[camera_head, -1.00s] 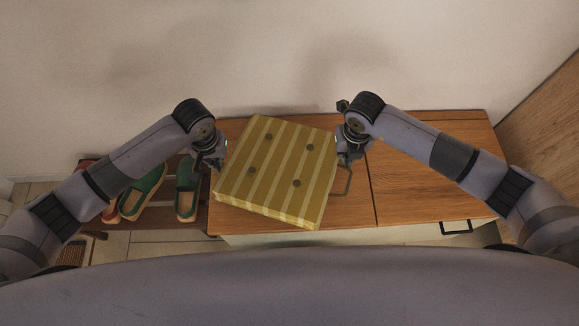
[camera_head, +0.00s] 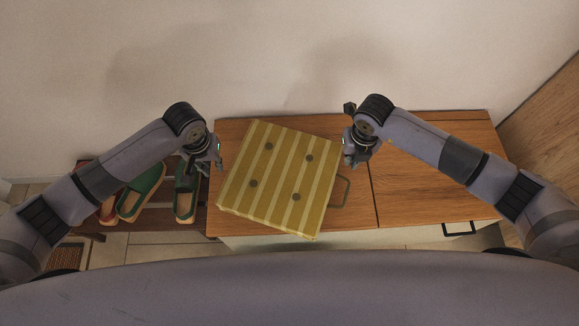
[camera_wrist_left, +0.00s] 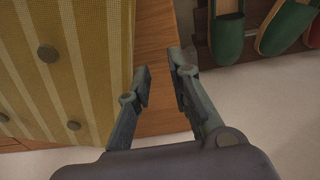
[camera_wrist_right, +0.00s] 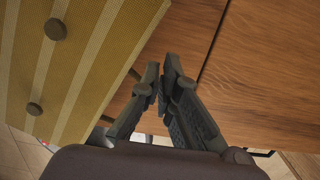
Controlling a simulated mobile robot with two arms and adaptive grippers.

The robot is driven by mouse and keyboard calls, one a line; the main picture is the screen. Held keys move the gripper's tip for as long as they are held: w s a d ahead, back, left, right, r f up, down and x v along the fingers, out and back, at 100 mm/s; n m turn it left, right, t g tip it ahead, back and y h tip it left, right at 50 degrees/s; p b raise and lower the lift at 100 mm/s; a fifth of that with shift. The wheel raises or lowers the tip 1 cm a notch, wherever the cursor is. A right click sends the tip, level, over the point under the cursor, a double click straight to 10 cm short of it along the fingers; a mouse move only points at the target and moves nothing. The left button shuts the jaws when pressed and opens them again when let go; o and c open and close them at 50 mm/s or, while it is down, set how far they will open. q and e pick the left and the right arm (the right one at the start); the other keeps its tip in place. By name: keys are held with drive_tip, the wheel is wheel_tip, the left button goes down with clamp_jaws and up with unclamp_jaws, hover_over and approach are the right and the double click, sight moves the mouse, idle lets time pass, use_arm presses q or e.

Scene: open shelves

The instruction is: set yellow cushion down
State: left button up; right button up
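The yellow striped cushion (camera_head: 281,178) with dark buttons lies slightly turned on the left part of the wooden cabinet top (camera_head: 420,185). A thin loop (camera_head: 344,190) sticks out at its right side. My left gripper (camera_head: 213,166) is just left of the cushion, apart from it; the left wrist view shows its fingers (camera_wrist_left: 160,75) with a narrow empty gap. My right gripper (camera_head: 353,160) is just right of the cushion, also apart; the right wrist view shows its fingers (camera_wrist_right: 162,75) together with nothing between. The cushion's underside is hidden.
Green shoes (camera_head: 143,192) and a reddish pair stand on a low rack left of the cabinet. The right part of the cabinet top is clear. A wall (camera_head: 270,50) rises behind, and a wooden panel (camera_head: 550,130) stands at the right.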

drive_tip(key=o, duration=0.5)
drive_tip(key=shift+r, duration=0.1)
use_arm(q)
wheel_tip(320, 180, up, 12)
drive_tip(key=shift+s, duration=0.4)
use_arm(e)
drive_tip(key=r, duration=1.1)
drive_tip(key=shift+s+r, duration=0.4)
